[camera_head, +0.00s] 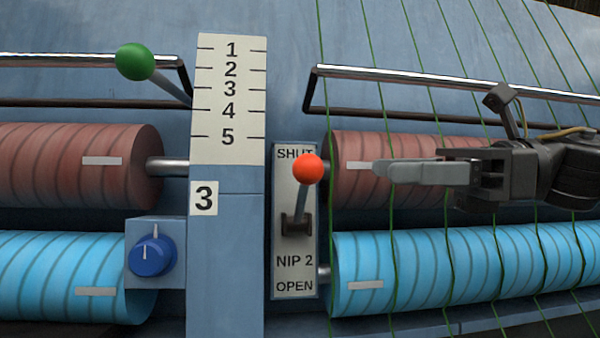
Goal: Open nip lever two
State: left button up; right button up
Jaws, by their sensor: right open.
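The nip 2 lever has an orange-red ball knob (308,169) on a grey stem. Its plate (294,262) is marked SHUT at the top, NIP 2, and OPEN at the bottom. The stem rises from a dark pivot, so the knob stands up by the SHUT label and partly covers it. My right gripper (378,171) comes in from the right, its grey fingers pointing left toward the knob. The fingers overlap in this view. It is open and empty, a short way right of the knob and apart from it. My left gripper is not in view.
Brown rollers (70,165) and blue rollers (450,262) lie either side of a blue post (228,265) with a numbered scale (230,150). A green-knobbed lever (136,61) and a blue dial (153,255) are at left. Rails (440,80) and green strands cross the right side.

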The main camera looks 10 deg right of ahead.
aim_at(308, 168)
jog(key=a+p, duration=0.1)
jog(key=a, duration=0.1)
jog(key=w+a+p, duration=0.1)
jog(key=a, duration=0.1)
jog(key=a+p, duration=0.1)
jog(key=a, duration=0.1)
jog(key=shift+w+a+r, duration=0.1)
jog(key=shift+w+r, duration=0.1)
jog(key=shift+w, duration=0.05)
jog(key=a+p, duration=0.2)
jog(key=a, duration=0.1)
jog(key=shift+w+a, duration=0.1)
jog(key=shift+a, duration=0.7)
jog(key=shift+w+f, duration=0.1)
jog(key=shift+f, duration=0.05)
jog(key=shift+d, duration=0.15)
jog(key=shift+c, duration=0.9)
jog(key=c, duration=0.5)
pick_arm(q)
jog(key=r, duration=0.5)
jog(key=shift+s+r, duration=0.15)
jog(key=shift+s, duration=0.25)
pick_arm(e)
grip_shut()
